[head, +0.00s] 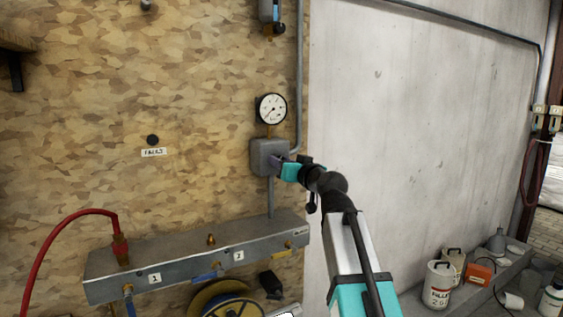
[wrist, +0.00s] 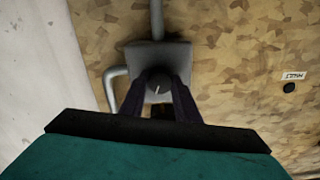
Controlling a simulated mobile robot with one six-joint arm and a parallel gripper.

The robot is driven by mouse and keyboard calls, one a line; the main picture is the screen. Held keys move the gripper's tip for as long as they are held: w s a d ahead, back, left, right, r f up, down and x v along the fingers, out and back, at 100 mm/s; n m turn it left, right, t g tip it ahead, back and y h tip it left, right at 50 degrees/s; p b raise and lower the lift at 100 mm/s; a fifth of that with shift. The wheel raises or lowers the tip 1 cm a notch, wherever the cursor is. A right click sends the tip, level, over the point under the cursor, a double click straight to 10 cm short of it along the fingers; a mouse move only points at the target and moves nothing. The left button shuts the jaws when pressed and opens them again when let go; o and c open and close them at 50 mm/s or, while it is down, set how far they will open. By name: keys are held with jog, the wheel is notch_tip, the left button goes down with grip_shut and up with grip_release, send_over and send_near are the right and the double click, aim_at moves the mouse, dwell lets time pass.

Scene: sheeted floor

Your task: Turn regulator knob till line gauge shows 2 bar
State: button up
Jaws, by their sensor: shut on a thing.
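The line gauge (head: 271,108) is a round white dial with a black rim, mounted on the board above the grey regulator box (head: 262,157). Its needle points to the lower left; the numbers are too small to read. My gripper (head: 282,161) is at the right of the regulator box in the head view. In the wrist view my gripper (wrist: 163,88) has its two dark fingers on either side of the round grey regulator knob (wrist: 158,88), shut on it. A pale mark on the knob stands nearly upright, tilted slightly. The gauge face is not visible in the wrist view.
A grey manifold (head: 195,262) with valves and a red hose (head: 62,232) is fixed below the regulator. A grey pipe (head: 299,80) runs up beside the gauge. A hose reel (head: 225,302) sits lower. Buckets (head: 438,285) stand on a ledge at right.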

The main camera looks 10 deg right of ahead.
jog(key=m+p, duration=0.4)
jog(key=m, duration=0.5)
jog(key=shift+m, duration=0.4)
jog(key=o, duration=1)
jog(key=shift+o, duration=0.2)
jog(key=shift+s, duration=0.1)
jog(key=b+v, duration=0.3)
jog(key=v, duration=1)
jog(key=shift+s+d, duration=0.2)
jog(key=shift+s, duration=0.1)
